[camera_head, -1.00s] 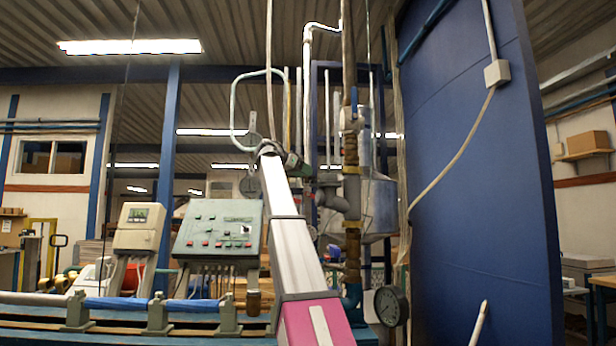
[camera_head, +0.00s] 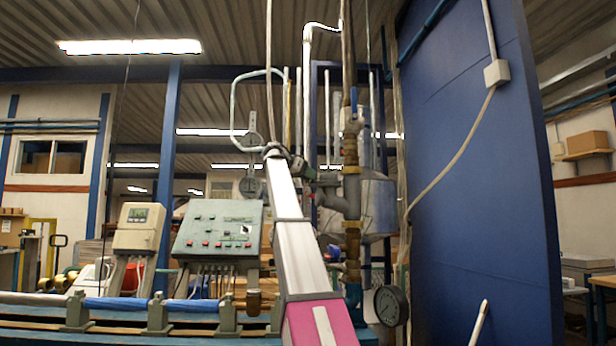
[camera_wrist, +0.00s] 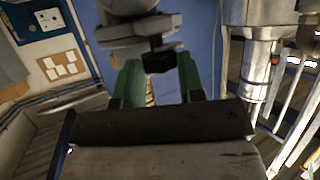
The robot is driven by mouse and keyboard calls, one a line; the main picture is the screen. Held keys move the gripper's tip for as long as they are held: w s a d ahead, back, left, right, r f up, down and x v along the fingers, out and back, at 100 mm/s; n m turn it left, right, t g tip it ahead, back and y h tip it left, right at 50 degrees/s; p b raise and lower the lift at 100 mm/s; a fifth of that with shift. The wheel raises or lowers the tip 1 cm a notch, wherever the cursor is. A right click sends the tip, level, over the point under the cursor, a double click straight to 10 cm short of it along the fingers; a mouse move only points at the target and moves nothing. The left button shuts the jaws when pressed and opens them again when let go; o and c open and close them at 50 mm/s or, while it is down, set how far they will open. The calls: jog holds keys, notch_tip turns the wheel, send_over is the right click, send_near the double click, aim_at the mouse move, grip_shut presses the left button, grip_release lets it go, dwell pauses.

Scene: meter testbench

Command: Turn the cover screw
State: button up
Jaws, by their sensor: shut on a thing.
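In the wrist view, my gripper (camera_wrist: 155,82) has two green fingers, one on each side of a small dark block (camera_wrist: 158,62), which looks like the cover screw. The block sits against a rounded grey fitting (camera_wrist: 135,28). The finger pads' contact with it is partly hidden. In the head view, my gripper (camera_head: 304,168) is at the left side of the grey pipe fitting (camera_head: 336,198) on the vertical pipe. The cover screw cannot be made out there, as it is too small and partly covered by my gripper.
A control panel (camera_head: 218,232) and a beige meter box (camera_head: 139,228) stand to the left above the bench rail. A round gauge (camera_head: 391,306) hangs low right of the pipe. A large blue panel (camera_head: 480,180) bounds the right side. A metal tank (camera_head: 377,205) stands behind.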

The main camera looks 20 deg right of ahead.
jog(key=shift+s, duration=0.1)
jog(key=shift+s+d+n+t+y, duration=0.15)
jog(key=shift+n+t+y, duration=0.4)
jog(key=shift+n+t, duration=0.45)
jog(key=shift+s+n+t+y, duration=0.1)
jog(key=shift+n+t+y, duration=0.4)
jog(key=shift+n+t, duration=0.5)
jog(key=shift+s+d+n+t+y, duration=0.15)
jog(key=shift+n+t+y, duration=0.4)
jog(key=shift+n+t, duration=0.45)
jog(key=o, duration=0.9)
jog(key=shift+w+a, duration=0.1)
jog(key=shift+w, duration=0.05)
